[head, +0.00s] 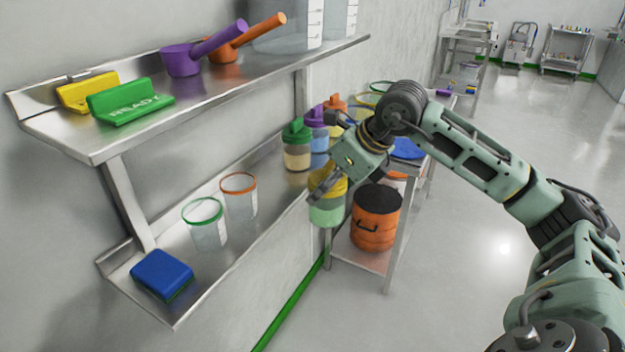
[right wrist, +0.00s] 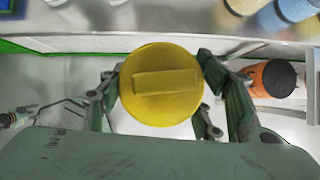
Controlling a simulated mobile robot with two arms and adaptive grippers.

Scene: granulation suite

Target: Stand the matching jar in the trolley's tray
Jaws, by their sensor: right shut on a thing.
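My right gripper (head: 322,186) is shut on a jar (head: 328,205) with a yellow lid and pale green contents. It holds the jar upright in front of the lower wall shelf's right part. The right wrist view looks down on the yellow lid (right wrist: 160,84) between the fingers. On that shelf stand a green-lidded jar (head: 297,150) with beige contents, a purple-lidded jar (head: 315,120) with blue contents and an orange-lidded one (head: 336,103). A trolley (head: 568,55) with small items on top stands far back; I cannot tell whether it is the task's trolley. My left gripper is not in view.
The lower shelf (head: 200,272) holds a blue sponge-like block (head: 162,275) and clear beakers with green (head: 205,225) and orange (head: 240,195) rims. Scoops (head: 200,50) lie on the upper shelf. An orange drum (head: 375,220) sits on a low stand. Floor at right is clear.

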